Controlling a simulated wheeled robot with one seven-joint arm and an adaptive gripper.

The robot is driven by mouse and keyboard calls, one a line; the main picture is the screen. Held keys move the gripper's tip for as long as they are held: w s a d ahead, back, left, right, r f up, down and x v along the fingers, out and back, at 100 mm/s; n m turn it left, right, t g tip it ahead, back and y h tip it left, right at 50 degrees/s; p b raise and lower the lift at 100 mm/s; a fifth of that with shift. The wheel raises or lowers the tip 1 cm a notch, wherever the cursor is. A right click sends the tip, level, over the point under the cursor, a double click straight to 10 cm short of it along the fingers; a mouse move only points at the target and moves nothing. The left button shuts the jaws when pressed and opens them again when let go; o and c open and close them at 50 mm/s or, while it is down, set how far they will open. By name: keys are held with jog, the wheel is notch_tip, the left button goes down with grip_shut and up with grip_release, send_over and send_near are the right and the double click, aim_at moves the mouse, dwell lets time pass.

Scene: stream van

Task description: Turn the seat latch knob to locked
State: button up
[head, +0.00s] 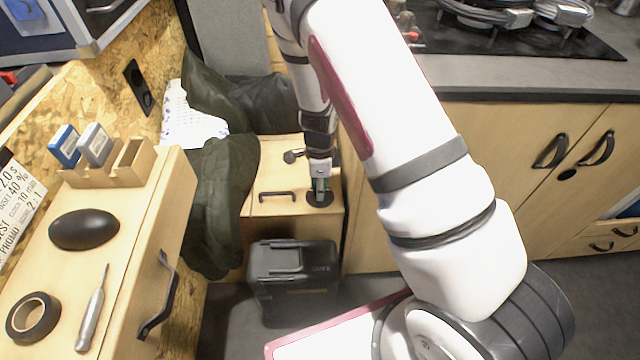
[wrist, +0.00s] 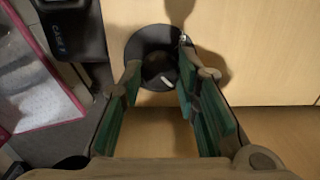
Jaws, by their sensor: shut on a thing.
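The seat latch knob (wrist: 156,66) is dark and round with a short white mark. It sits on a black round plate (wrist: 138,45) on the wooden seat box; the plate also shows in the head view (head: 312,200). My gripper (wrist: 161,74) reaches down over the knob, one green-padded finger on each side, and is shut on it. In the head view, my gripper (head: 320,186) stands above the plate and hides most of the knob. I see no lock label.
The seat box lid (head: 270,182) has a black handle (head: 278,196) left of the knob. A dark jacket (head: 225,180) lies at its left. A black case (head: 293,275) stands on the floor in front. Wooden cabinets (head: 490,170) stand at the right.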

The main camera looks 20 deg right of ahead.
dwell(0.4)
jog(key=o, duration=1.2)
jog(key=shift+c, duration=0.2)
jog(key=shift+r, duration=0.1)
notch_tip(320, 180, up, 12)
